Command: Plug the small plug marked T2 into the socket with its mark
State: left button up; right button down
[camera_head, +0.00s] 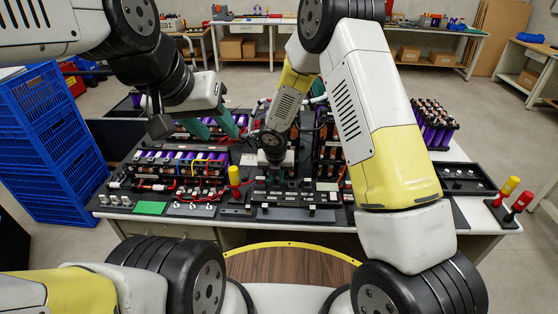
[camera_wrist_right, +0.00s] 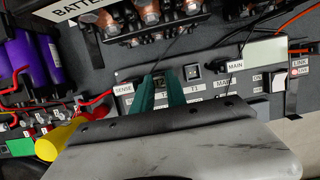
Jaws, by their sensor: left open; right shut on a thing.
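My right gripper (camera_wrist_right: 160,88) has its green fingers shut on a small dark thing (camera_wrist_right: 159,80), probably the plug; its mark cannot be read. The fingertips are at the dark socket strip, between the SENSE label (camera_wrist_right: 124,88) and the T1 label (camera_wrist_right: 194,87). The T1 socket (camera_wrist_right: 193,72) looks empty beside them. The socket at the fingertips is mostly hidden, and whether the held thing is inside it cannot be told. In the head view my right gripper (camera_head: 273,168) points down over the strip. My left gripper (camera_head: 213,126) is open, above the purple cells at the left.
A MAIN label (camera_wrist_right: 235,66) and a white switch (camera_wrist_right: 279,82) lie right of the sockets. A yellow handle (camera_wrist_right: 60,138) stands close left of my right gripper. A thin black cable (camera_wrist_right: 178,48) runs above the fingers. Copper-wound parts (camera_wrist_right: 150,12) stand behind.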

jog(key=c, duration=1.3)
grip_release()
jog(key=shift+f, duration=0.1)
jog(key=shift+r, duration=3)
